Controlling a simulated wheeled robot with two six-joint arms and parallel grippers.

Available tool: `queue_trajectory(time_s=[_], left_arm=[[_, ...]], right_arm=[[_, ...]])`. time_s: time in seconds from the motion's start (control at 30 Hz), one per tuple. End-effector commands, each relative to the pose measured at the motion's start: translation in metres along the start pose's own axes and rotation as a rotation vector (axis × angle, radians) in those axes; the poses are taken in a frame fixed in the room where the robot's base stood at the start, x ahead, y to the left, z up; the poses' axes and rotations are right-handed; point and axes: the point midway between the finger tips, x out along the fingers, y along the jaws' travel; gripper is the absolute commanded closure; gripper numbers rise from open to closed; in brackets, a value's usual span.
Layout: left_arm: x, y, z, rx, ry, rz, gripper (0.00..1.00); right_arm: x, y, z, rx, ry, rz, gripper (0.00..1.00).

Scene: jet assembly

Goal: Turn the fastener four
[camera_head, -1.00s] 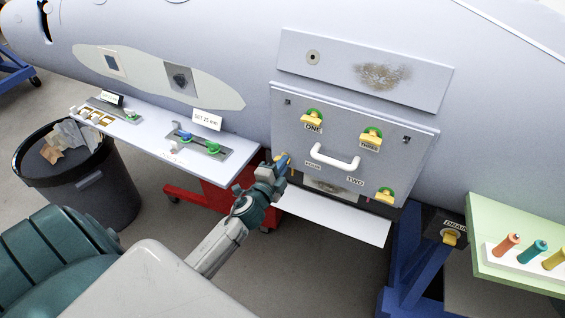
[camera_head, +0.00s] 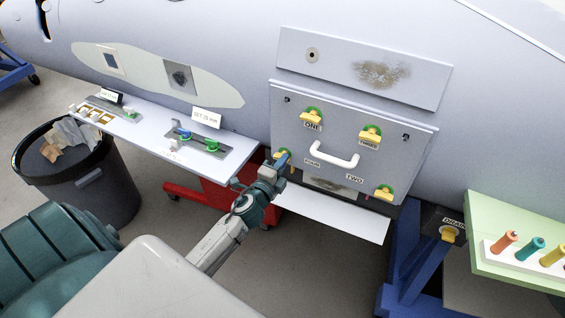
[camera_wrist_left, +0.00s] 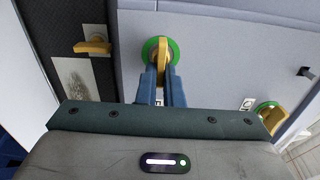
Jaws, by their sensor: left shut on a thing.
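Fastener four (camera_head: 281,157) is a yellow tab on a green round base at the lower left of the grey panel (camera_head: 345,180), beside the FOUR label (camera_head: 312,163). My left gripper (camera_head: 279,163) is at it and partly hides it. In the left wrist view, the blue fingers (camera_wrist_left: 162,84) are shut on the yellow tab of the fastener (camera_wrist_left: 161,52), with the green base behind it. My right gripper is not in view.
Fasteners one (camera_head: 312,116), three (camera_head: 370,134) and two (camera_head: 384,192) sit around a white handle (camera_head: 334,156) on the panel. A white shelf (camera_head: 335,213) juts out below. A table (camera_head: 150,135) with tools and a bin (camera_head: 88,185) stand left.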

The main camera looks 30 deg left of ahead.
Motion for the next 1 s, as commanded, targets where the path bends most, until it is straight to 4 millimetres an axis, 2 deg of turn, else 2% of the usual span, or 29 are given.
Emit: queue_trajectory(time_s=[0.03, 0.13, 0.4, 0.53, 0.67, 1.0], left_arm=[[-0.002, 0.004, 0.0, 0.0, -0.001, 0.007, 0.91], [-0.002, 0.004, 0.0, 0.0, -0.001, 0.007, 0.72], [-0.001, 0.002, 0.0, -0.001, 0.0, 0.003, 0.71], [-0.008, 0.004, 0.0, 0.0, 0.0, 0.003, 0.71], [-0.028, 0.005, 0.0, 0.001, 0.001, 0.004, 0.71], [-0.09, 0.007, 0.0, 0.001, 0.001, 0.005, 0.71]], right_arm=[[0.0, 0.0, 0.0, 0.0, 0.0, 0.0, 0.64], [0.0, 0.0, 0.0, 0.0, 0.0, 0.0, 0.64], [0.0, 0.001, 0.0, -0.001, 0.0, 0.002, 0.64], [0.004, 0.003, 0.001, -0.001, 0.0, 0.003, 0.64], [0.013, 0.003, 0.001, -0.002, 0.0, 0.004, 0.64], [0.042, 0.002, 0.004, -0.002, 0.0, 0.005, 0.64]])
